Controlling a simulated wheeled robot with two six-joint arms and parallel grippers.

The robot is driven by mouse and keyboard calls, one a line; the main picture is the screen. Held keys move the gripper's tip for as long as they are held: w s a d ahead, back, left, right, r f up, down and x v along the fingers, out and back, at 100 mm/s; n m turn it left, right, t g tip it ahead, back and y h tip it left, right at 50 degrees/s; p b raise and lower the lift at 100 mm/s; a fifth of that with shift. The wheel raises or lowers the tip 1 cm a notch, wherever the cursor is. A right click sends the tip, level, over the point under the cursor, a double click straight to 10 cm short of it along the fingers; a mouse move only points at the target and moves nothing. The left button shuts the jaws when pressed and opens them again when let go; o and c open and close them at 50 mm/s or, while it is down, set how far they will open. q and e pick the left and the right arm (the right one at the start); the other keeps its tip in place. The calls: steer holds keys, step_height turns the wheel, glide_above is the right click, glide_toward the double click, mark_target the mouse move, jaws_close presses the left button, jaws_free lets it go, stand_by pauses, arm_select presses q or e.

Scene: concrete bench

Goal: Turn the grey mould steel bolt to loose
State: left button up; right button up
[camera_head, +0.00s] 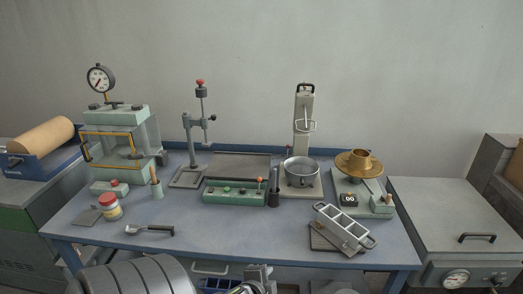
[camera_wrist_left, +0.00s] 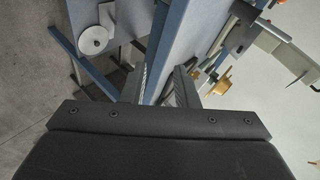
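The grey mould (camera_head: 342,229), a metal block with several open compartments, lies at a slant near the bench's front right edge. Small handle-like fittings show at its ends; I cannot tell which part is its steel bolt or how it is set. My left gripper (camera_head: 258,279) is at the bottom middle of the head view, in front of the bench edge, left of the mould and apart from it. In the left wrist view the fingers (camera_wrist_left: 158,86) stand apart with nothing held between them. My right gripper is not in view.
The blue bench (camera_head: 200,238) has clear room at front middle.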

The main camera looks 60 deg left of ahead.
arm_select(q)
steer(key=s+d+f+n+g+h, duration=0.1)
steer(key=s+d+f+n+g, duration=0.1)
steer(key=s+d+f+n, duration=0.1)
steer(key=shift+s+f+n+g, duration=0.4)
steer(key=shift+s+f, duration=0.1)
steer(key=shift+s, duration=0.15)
steer(key=n+t+h+b, duration=0.1)
steer(key=n+t+b, duration=0.5)
steer(key=t+b, duration=0.8)
glide_toward(342, 247)
steer(key=w+r+g+b, duration=0.1)
steer(key=w, duration=0.2)
steer(key=w+r+g, duration=0.1)
steer(key=w, duration=0.2)
steer(key=w+a+r+g+b, duration=0.1)
steer(key=w, duration=0.2)
steer(key=shift+a+b, duration=0.15)
steer(key=shift+b, duration=0.2)
steer(key=shift+c, duration=0.4)
jaws_close()
